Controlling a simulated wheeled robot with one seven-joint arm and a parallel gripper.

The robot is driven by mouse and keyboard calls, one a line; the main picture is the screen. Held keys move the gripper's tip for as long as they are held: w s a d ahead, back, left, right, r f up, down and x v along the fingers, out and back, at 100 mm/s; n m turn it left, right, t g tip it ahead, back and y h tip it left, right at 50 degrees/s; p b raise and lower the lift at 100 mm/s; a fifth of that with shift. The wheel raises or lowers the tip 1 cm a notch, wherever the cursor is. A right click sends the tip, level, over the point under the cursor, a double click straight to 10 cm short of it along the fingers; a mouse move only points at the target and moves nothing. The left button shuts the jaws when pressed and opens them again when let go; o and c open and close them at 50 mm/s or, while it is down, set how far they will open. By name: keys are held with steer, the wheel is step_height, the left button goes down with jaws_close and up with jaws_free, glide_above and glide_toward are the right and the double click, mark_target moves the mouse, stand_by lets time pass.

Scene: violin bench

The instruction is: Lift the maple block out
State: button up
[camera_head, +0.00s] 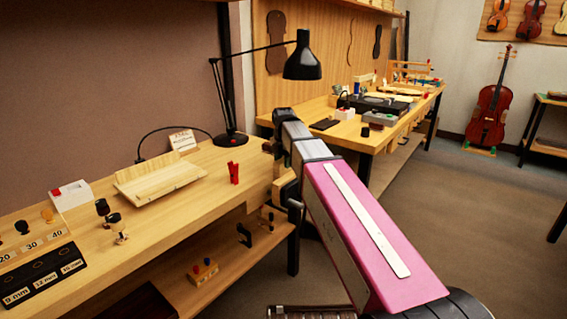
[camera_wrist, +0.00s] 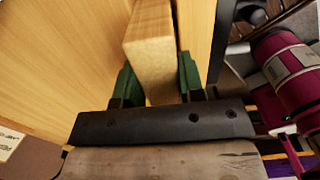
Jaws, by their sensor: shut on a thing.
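The maple block (camera_wrist: 150,45) is a pale wooden piece in the wrist view, standing up from between my fingers. My gripper (camera_wrist: 158,84) has green finger pads, one on each side of the block, and is shut on it. Pale wood faces lie left and right of the block; I cannot tell whether the block touches them. In the head view my arm reaches to the right end of the near bench (camera_head: 215,215), where a wooden vise (camera_head: 284,188) with a metal handle shows. My arm hides the fingers and block there.
A black lamp (camera_head: 303,62), a red clamp-like piece (camera_head: 233,172) and a wooden cradle (camera_head: 160,180) stand on the near bench. Below is a shelf with a peg block (camera_head: 203,271). A second bench (camera_head: 372,140) stands behind. The floor (camera_head: 480,200) at right is clear.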

steer(key=shift+r, duration=0.15)
steer(key=shift+r, duration=2.4)
steer(key=shift+r, duration=0.15)
step_height(320, 180, up, 7)
